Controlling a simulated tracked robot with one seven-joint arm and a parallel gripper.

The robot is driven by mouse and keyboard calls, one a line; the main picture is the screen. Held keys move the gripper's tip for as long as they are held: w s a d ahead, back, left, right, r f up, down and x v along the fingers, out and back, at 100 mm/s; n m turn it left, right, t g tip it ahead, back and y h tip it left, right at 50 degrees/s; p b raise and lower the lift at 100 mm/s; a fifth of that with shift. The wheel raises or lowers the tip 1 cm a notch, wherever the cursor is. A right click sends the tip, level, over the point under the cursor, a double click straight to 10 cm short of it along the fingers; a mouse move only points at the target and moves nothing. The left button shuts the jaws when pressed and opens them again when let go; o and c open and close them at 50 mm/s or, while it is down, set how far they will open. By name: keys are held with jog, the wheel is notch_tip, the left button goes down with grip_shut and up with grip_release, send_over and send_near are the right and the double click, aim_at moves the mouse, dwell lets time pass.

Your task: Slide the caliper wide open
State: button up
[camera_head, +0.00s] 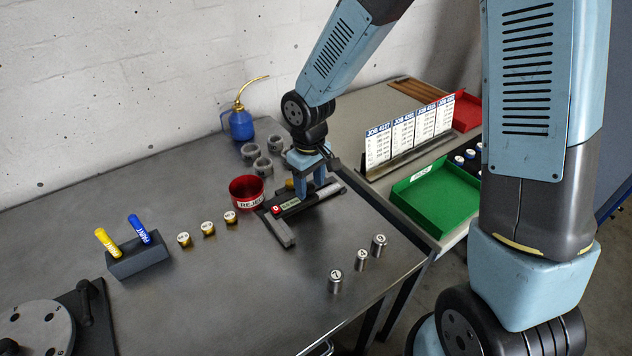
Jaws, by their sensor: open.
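The caliper (283,231) lies on the steel bench, a dark tool with a long jaw toward the front, a small green display and a red button. Its beam runs up and to the right, under my gripper. My gripper (309,190) points down over the beam near the display, its jaws open. The fingers cover part of the beam and slider. Whether they touch the caliper I cannot tell.
A red REJECT cup (246,191) stands close left of the caliper. Several small brass and steel weights stand nearby, steel ones (335,281) in front. A green tray (437,196) and job cards (408,134) are to the right. A blue oil can (240,124) stands behind.

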grip_shut()
dwell(0.4)
